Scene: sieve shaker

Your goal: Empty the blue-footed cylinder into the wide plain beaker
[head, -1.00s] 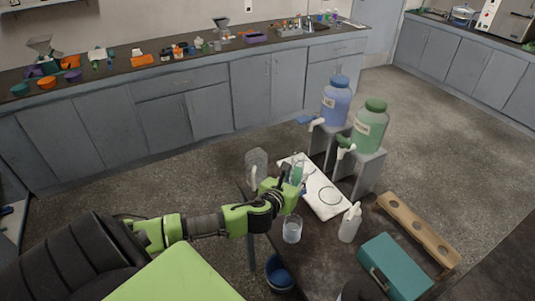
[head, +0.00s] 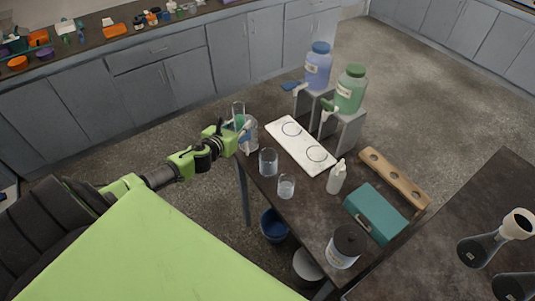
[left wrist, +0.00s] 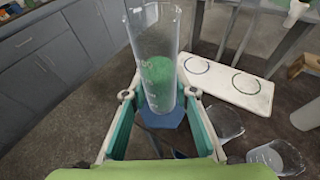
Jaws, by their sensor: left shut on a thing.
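My left gripper (head: 238,134) is shut on the blue-footed cylinder (head: 238,110), a tall clear tube. It is held roughly upright beyond the left edge of the dark table. In the left wrist view the cylinder (left wrist: 150,40) stands between the fingers (left wrist: 160,118). Green contents fill its lower part, and its blue foot (left wrist: 172,121) shows below. Two clear beakers stand on the table: a larger one (head: 268,162) and a smaller one (head: 286,187) nearer. Which is the wide plain beaker is not certain; the larger looks wider. My right gripper is not in view.
A white mat (head: 300,145) with two rings, a white bottle (head: 337,177), a teal box (head: 375,213), a wooden rack (head: 395,178) and a black-lidded jar (head: 346,246) crowd the table. Blue and green jugs stand behind.

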